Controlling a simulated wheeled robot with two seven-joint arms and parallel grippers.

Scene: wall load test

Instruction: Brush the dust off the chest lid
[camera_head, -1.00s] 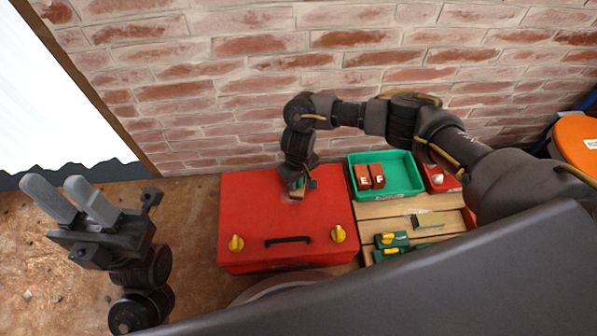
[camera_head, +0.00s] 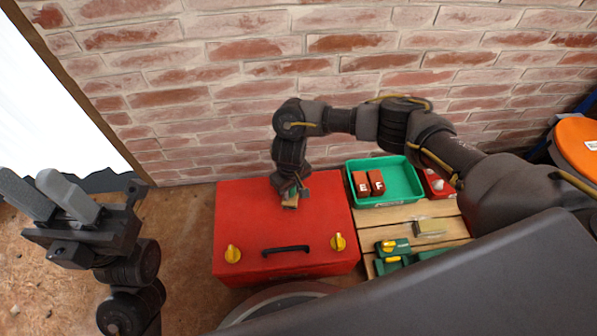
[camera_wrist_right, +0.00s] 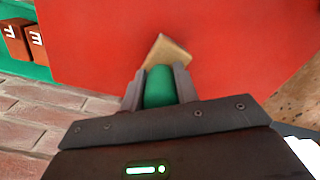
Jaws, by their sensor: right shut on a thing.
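The red chest (camera_head: 240,215) stands on the floor against the brick wall, its lid shut, with a black handle and two yellow latches near its front edge. My right gripper (camera_head: 290,193) is over the middle of the lid, shut on a brush (camera_wrist_right: 167,50). The brush has a green grip between the fingers and a tan block end at or just above the lid; contact cannot be told. I make out no clear dust on the visible red surface; the arm hides part of it. My left gripper (camera_head: 48,190) is open and empty, left of the chest.
Right of the chest, a green tray (camera_head: 402,186) holds brown blocks marked E and F. An orange-topped object (camera_head: 578,143) is at far right.

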